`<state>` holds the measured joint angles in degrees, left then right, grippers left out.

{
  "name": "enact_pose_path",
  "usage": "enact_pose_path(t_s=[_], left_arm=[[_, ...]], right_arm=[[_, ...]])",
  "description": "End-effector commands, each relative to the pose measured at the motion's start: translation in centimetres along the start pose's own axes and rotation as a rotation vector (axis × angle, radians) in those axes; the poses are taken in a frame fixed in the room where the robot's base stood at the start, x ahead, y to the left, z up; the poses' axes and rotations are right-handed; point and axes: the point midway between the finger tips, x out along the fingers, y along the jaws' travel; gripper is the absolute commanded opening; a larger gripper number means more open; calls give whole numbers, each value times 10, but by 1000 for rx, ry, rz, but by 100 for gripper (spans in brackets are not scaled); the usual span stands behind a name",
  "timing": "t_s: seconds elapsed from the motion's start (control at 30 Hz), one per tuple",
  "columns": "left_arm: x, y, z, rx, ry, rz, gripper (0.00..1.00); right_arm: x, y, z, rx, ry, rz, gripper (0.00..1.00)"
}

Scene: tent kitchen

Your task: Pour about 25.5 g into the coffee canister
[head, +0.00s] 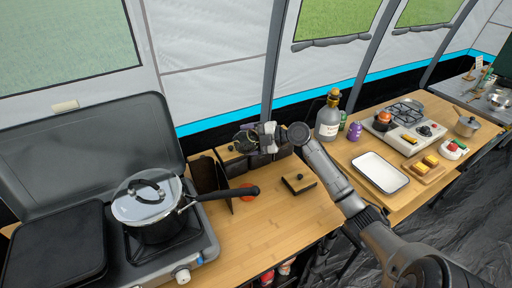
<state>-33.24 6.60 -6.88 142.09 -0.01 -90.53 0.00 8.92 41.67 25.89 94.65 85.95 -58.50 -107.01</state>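My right arm comes in from the lower right, and its gripper (250,138) is over the back of the wooden counter, above a row of dark square canisters (232,163) with wooden tops. Which one is the coffee canister I cannot tell; the gripper and arm hide part of the row. A small whitish object (268,130) shows at the gripper; whether it is held is too small to tell. A square lid (299,184) with a wooden top and small knob lies on the counter in front of the canisters. My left gripper is not in view.
A stove (205,245) with a lidded pot (150,212) stands at the left, its handle reaching over the counter. A bottle (328,118) and white tray (380,172) are right.

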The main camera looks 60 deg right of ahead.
Motion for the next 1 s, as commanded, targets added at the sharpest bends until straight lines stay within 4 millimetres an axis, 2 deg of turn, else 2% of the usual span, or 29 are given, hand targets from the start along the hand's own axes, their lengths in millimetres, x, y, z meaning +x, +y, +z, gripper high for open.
enact_pose_path(t_s=[1.0], left_arm=[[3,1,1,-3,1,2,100]], right_arm=[[-2,7,2,58,16,1,43]])
